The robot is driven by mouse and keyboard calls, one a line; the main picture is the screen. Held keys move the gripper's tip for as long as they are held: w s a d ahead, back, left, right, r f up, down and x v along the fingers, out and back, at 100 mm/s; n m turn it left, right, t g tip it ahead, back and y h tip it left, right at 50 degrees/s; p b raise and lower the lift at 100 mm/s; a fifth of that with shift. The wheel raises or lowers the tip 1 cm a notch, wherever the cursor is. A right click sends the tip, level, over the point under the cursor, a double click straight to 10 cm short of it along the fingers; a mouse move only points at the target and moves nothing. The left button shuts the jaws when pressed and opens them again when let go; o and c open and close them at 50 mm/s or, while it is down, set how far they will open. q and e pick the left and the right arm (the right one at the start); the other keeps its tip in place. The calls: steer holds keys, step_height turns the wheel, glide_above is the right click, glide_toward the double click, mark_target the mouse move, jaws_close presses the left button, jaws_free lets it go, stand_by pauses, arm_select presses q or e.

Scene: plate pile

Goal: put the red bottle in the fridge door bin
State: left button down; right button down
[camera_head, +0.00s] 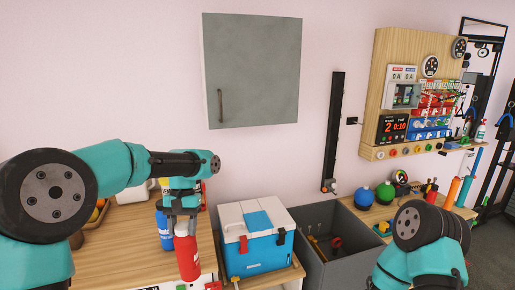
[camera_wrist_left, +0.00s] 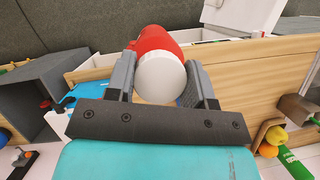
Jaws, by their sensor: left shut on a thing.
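The red bottle (camera_head: 187,256) is in the jaws of my left gripper (camera_head: 181,213), in front of the wooden counter in the head view. It hangs roughly upright below the fingers. In the left wrist view the red bottle (camera_wrist_left: 155,40) shows its round white end, with one finger of my left gripper (camera_wrist_left: 160,95) on each side. My left gripper is shut on it. My right arm shows at the lower right of the head view, but its gripper is out of view. I cannot make out the fridge door bin in either view.
A blue bottle (camera_head: 164,230) stands on the wooden counter (camera_head: 125,235) behind the red one. A blue and white cooler (camera_head: 255,240) and an open grey crate (camera_head: 345,265) stand to the right. A grey wall cabinet (camera_head: 252,70) hangs above, shut.

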stand_by(0.4)
arm_select(q)
steer(key=shift+s+a+r+m+y, duration=0.1)
steer(key=shift+a+m+y, duration=0.2)
steer(key=shift+a+m, duration=0.4)
steer(key=s+a+r+m+t+y, duration=0.1)
steer(key=a+m, duration=0.3)
steer(key=m, duration=0.5)
steer(key=s+a+r+m+t+y, duration=0.1)
steer(key=a+r+m+t+y, duration=0.1)
steer(key=a+m, duration=0.3)
steer(key=shift+a+m+t+y, duration=0.35)
steer(key=shift+m+t, duration=0.55)
steer(key=shift+m, duration=1)
steer(key=shift+f, duration=0.1)
steer(key=w+a+f, duration=0.1)
steer(key=w+a, duration=0.7)
steer(key=w, duration=0.5)
steer(key=shift+w+f, duration=0.2)
steer(key=shift+w, duration=0.15)
